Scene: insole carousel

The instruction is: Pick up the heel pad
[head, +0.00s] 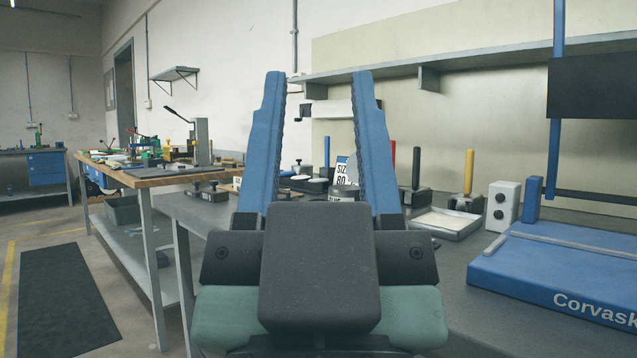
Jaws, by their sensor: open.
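My gripper (318,76) is in the middle of the head view, pointing away over the grey bench. Its two blue fingers stand wide apart, and I see nothing held between them. I cannot make out a heel pad for certain. Small white and dark items lie on the bench beyond and between the fingers, too small and partly hidden to tell apart. A sign reading "SIZ 80" (342,171) stands there, partly covered by the right finger.
A blue Corvask base (560,275) fills the right of the grey bench (455,262). A shallow tray (474,231), black-handled tool (416,170), yellow-handled tool (468,175) and white box (502,205) stand nearby. A cluttered wooden-topped table (150,182) is at left.

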